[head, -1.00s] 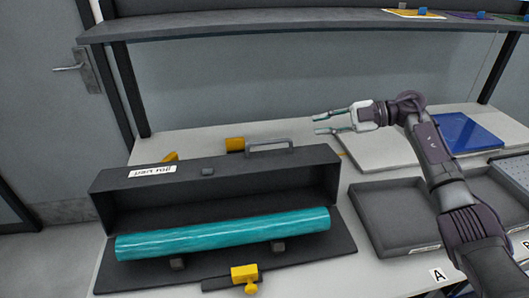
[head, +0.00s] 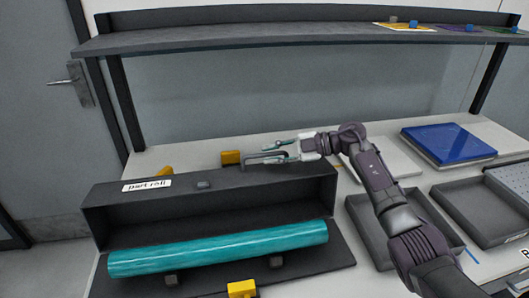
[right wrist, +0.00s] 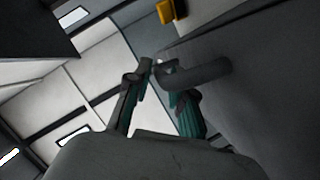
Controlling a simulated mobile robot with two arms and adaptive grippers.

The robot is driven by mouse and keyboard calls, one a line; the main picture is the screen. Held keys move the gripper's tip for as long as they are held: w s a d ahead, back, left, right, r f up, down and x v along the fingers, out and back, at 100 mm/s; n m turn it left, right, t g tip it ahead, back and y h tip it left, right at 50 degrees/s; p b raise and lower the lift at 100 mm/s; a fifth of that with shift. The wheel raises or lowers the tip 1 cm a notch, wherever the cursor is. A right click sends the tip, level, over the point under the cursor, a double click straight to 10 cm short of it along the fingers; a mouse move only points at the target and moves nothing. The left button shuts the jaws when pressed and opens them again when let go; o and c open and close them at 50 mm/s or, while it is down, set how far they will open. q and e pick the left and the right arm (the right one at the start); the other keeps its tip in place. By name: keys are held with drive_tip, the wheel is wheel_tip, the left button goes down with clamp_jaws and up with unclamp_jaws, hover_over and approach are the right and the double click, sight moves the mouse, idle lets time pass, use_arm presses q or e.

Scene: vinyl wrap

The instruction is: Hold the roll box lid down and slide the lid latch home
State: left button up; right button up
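The black roll box stands on the table with its lid (head: 240,184) raised at the back and its inner side facing me. A teal roll (head: 220,249) lies along the front of the box. The grey lid handle (head: 262,157) is on the lid's upper edge. The yellow lid latch (head: 241,289) is at the front edge, cut by the picture's bottom. My right gripper (head: 276,149) is open at the lid handle, its fingers pointing left. In the right wrist view the handle (right wrist: 205,73) overlaps one finger; I cannot tell whether they touch. My left gripper is out of view.
Yellow blocks (head: 230,158) stand behind the lid. Dark trays (head: 487,212) and a blue sheet stack (head: 447,143) are at the right. A shelf (head: 290,36) spans the back above the table. My right arm passes over the near tray.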

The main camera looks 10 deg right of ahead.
drive_tip(key=shift+x, duration=1.15)
clamp_jaws()
